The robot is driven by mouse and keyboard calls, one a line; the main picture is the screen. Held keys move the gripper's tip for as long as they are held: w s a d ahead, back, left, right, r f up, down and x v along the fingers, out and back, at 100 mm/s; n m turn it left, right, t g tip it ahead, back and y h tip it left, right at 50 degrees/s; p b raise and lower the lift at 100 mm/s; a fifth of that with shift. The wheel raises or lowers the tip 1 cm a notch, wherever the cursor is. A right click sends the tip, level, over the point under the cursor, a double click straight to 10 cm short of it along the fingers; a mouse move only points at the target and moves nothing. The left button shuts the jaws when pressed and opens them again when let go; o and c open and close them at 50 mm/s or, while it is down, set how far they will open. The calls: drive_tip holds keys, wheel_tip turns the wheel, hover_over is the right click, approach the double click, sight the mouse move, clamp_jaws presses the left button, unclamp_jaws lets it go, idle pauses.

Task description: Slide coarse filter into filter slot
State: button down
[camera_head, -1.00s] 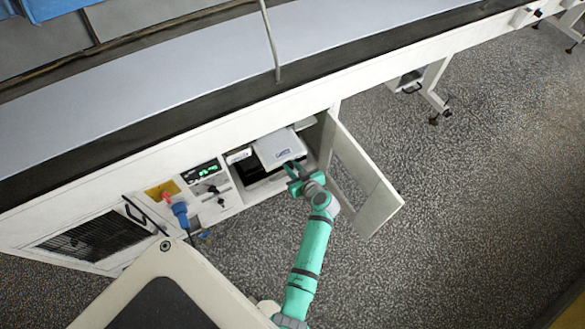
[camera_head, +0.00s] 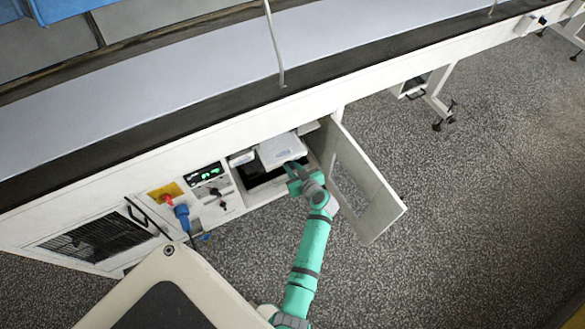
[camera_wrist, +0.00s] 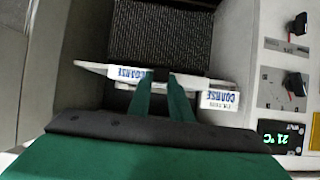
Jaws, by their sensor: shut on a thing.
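The coarse filter (camera_head: 282,151) is a flat white piece with a blue mark, at the open cabinet under the conveyor. In the wrist view its front edge (camera_wrist: 105,70) shows an upside-down "COARSE" label. My gripper (camera_head: 296,172) is shut on this front edge; its green fingers also show in the wrist view (camera_wrist: 163,80). A white plate labelled "COARSE" (camera_wrist: 220,99) sits beside the filter on the control-panel side, and in the head view (camera_head: 241,158). The filter slot itself is hidden behind the filter, so I cannot tell how far in it sits.
The cabinet door (camera_head: 366,188) stands open, close to the right of my arm. A control panel (camera_head: 209,188) with knobs and a green display is left of the opening. A blue plug (camera_head: 182,212) sits farther left. The floor in front is clear.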

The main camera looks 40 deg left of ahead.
sight(277, 143)
drive_tip(key=shift+w+a, duration=0.8)
drive_tip(key=shift+a, duration=1.05)
drive_tip(key=shift+w+a, duration=0.75)
drive_tip(key=shift+a, duration=1.15)
drive_tip(key=shift+w+a, duration=0.8)
drive_tip(key=shift+a, duration=1.05)
drive_tip(key=c, duration=1.5)
unclamp_jaws()
drive_tip(key=shift+c, duration=0.2)
drive_tip(key=shift+d, duration=0.1)
drive_tip(key=v, duration=1)
drive_tip(key=shift+s+d+r, duration=0.15)
drive_tip(key=shift+d+r, duration=0.05)
drive_tip(key=shift+d, duration=0.1)
